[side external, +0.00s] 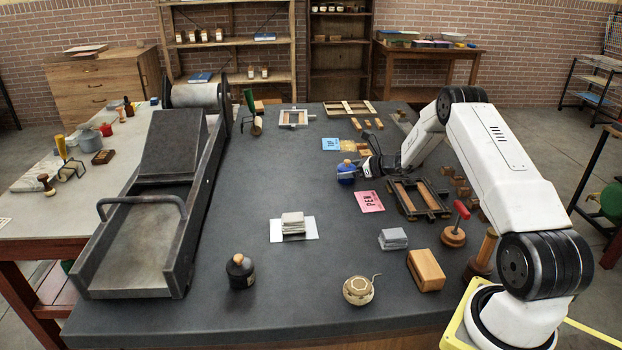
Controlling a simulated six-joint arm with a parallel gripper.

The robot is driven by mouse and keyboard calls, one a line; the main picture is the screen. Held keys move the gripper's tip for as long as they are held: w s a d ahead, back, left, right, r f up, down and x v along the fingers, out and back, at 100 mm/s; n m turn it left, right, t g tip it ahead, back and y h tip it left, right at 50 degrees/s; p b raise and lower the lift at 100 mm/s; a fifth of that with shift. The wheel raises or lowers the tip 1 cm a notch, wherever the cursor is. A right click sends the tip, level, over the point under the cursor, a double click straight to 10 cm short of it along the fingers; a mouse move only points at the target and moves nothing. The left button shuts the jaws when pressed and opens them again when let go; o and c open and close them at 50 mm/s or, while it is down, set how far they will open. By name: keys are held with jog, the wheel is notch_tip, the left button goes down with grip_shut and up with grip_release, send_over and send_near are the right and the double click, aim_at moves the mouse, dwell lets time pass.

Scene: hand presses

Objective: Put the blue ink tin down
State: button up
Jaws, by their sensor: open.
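The blue ink tin (346,176) is a small blue can with a tan knob on top. It stands upright on the dark table, near the middle right. My gripper (352,171) reaches in from the right at the tin's level. Its jaws are open and lie close around the tin. The view is too small to tell whether either finger touches it. The gripper hides part of the tin's right side.
A pink card (369,202) lies just in front of the tin, and a blue card (331,144) lies behind it. A dark frame (419,199) stands to the right. A large press (150,210) fills the left. The table left of the tin is clear.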

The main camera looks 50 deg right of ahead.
jog(key=v, duration=1)
jog(key=shift+s+r, duration=0.1)
jog(key=shift+s, duration=0.3)
jog(key=a+n+g+y, duration=0.1)
jog(key=a+n, duration=0.1)
jog(key=a, duration=0.2)
jog(key=a+n+g, duration=0.1)
jog(key=a+n, duration=0.1)
jog(key=a, duration=0.2)
jog(key=w+a+n+g+y, duration=0.1)
jog(key=a+n+g, duration=0.1)
jog(key=a, duration=0.2)
jog(key=shift+a+r+y, duration=0.1)
jog(key=shift+r+y, duration=0.2)
jog(key=shift+r, duration=0.05)
jog(key=shift+s+a+r+n+g+h, duration=0.85)
jog(key=shift+s+a+n, duration=1.8)
jog(key=shift+a+n, duration=1.75)
jog(key=shift+s+a+r+n+g+h, duration=0.5)
jog(key=shift+s+a+n+g+h, duration=0.65)
jog(key=shift+s+a+n, duration=2.35)
jog(key=shift+s+a+r+n+g+h, duration=0.75)
jog(key=shift+s+a+n+g, duration=0.75)
jog(key=shift+a+n, duration=3.75)
jog(key=shift+s+d+f+n+t, duration=0.1)
jog(key=shift+s+d+n+t, duration=0.2)
jog(key=shift+d+n, duration=0.3)
